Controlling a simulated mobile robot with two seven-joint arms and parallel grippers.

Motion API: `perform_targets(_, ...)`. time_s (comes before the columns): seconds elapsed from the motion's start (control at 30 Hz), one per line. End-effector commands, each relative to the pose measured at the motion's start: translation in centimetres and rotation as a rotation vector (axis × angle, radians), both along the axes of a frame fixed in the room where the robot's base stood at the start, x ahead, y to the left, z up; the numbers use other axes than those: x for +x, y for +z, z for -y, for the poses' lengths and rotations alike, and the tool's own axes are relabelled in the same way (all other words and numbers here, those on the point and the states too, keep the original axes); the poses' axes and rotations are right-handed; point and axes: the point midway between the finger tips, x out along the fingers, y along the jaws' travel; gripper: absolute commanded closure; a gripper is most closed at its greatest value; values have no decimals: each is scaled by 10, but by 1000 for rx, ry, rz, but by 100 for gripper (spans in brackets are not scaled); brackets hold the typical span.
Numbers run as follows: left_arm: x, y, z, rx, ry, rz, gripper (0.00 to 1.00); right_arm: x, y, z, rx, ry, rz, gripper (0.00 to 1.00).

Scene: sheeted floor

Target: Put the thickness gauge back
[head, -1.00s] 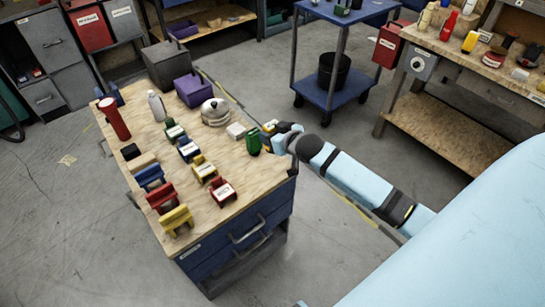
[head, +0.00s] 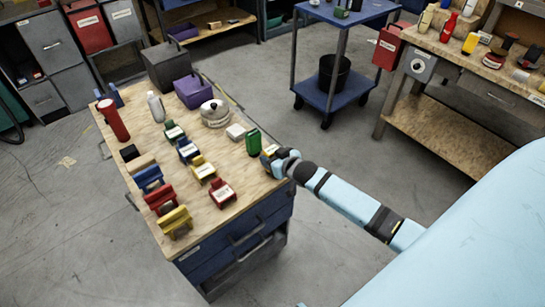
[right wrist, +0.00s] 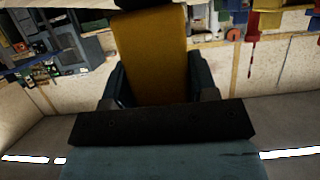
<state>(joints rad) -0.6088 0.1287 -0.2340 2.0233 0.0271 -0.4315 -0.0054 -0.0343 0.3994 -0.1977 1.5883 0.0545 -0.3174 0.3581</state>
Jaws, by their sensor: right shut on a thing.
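My right gripper (head: 272,160) is at the right edge of the wooden-topped workbench, low over the edge. It is shut on a yellow object, which I take to be the thickness gauge (right wrist: 152,50). In the right wrist view the gauge stands up between the two dark fingers. A green upright item (head: 253,142) stands just left of the gripper. My left gripper is not in view.
The workbench top (head: 236,168) carries small labelled holders: green (head: 174,132), blue (head: 188,150), yellow (head: 203,168) and red (head: 222,192). Larger holders line its left front. Some bare wood lies right of the holders.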

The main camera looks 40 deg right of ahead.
Motion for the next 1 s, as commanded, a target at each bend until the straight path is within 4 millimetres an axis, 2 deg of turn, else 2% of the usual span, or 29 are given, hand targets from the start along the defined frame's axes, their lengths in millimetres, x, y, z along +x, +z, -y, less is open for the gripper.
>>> perform_targets(0.07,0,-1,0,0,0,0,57,0,-3,0,1,0,0,75)
perform_targets(0.1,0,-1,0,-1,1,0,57,0,-3,0,1,0,0,42)
perform_targets(0.2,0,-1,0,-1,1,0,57,0,-3,0,0,0,0,21)
perform_targets(0.57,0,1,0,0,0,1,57,-3,2,0,0,0,-1,21)
perform_targets(0.67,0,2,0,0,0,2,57,-16,6,1,0,1,-2,21)
perform_targets(1.0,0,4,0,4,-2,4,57,-82,34,6,1,0,-2,21)
